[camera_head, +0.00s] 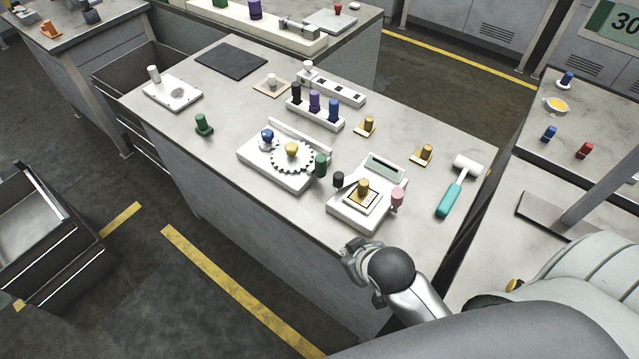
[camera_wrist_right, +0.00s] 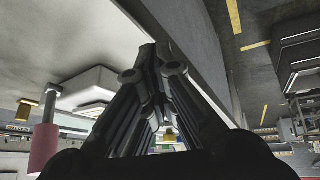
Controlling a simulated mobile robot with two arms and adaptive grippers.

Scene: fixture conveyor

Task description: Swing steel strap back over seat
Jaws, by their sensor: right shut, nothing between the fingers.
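A white fixture (camera_head: 350,212) stands near the front edge of the bench. Its square seat (camera_head: 375,207) holds a block with a gold knob (camera_head: 362,187). A black knob (camera_head: 338,179) stands at the fixture's left, and a pink knob (camera_head: 397,196) stands at its right. A thin dark piece beside the black knob may be the steel strap; it is too small to tell. My right gripper (camera_head: 356,253) is shut and empty, in front of the fixture at the bench edge. In the right wrist view, its closed fingers (camera_wrist_right: 155,55) show near the bench edge, with the pink knob (camera_wrist_right: 45,145) at left.
A white gear fixture (camera_head: 255,160) with a toothed wheel and a green knob (camera_head: 320,165) stands left of the seat fixture. A teal-handled mallet (camera_head: 449,199) lies at right. Several knobbed blocks stand behind.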

